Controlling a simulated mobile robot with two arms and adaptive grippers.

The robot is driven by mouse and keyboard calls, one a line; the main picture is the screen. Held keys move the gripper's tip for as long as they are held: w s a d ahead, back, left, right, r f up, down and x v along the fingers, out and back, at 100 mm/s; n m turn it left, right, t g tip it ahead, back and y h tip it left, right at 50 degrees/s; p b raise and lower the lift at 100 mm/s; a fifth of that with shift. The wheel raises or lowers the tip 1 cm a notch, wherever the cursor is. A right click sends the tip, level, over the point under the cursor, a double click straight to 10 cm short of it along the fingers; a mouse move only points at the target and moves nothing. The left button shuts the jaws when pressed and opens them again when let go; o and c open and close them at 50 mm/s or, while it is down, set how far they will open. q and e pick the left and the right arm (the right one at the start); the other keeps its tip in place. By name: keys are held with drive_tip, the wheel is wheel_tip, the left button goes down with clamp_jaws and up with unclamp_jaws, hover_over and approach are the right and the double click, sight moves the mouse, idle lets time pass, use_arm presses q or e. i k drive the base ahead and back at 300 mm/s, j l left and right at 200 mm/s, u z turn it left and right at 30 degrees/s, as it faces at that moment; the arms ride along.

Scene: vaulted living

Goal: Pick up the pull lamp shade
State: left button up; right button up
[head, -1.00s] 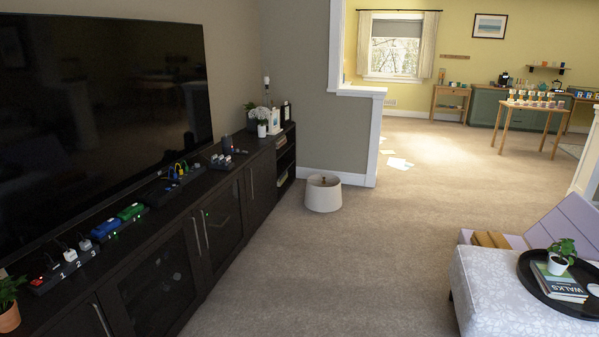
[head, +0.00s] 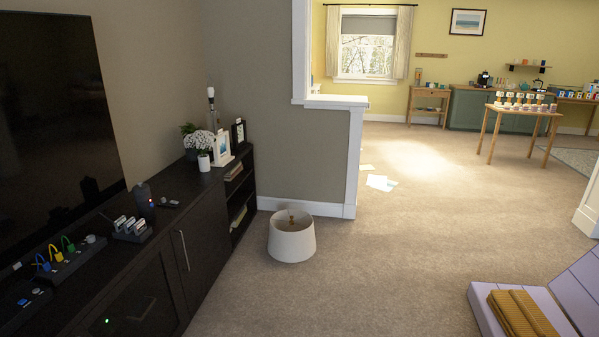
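The lamp shade (head: 291,241) is a white, slightly tapered drum standing upright on the carpet. It is just right of the dark media cabinet's far end, in front of the grey partition wall. A small brown piece shows at its open top. A bare lamp base with a bulb (head: 212,108) stands on the far end of the cabinet. Neither of my grippers is in the head view.
The dark cabinet (head: 182,254) runs along the left, holding power strips, a plant and frames. The partition wall (head: 330,160) is behind the shade. A lilac lounger (head: 487,312) with brown cushions is at lower right. Carpet between is clear.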

sight(292, 238)
drive_tip(key=i, duration=2.55)
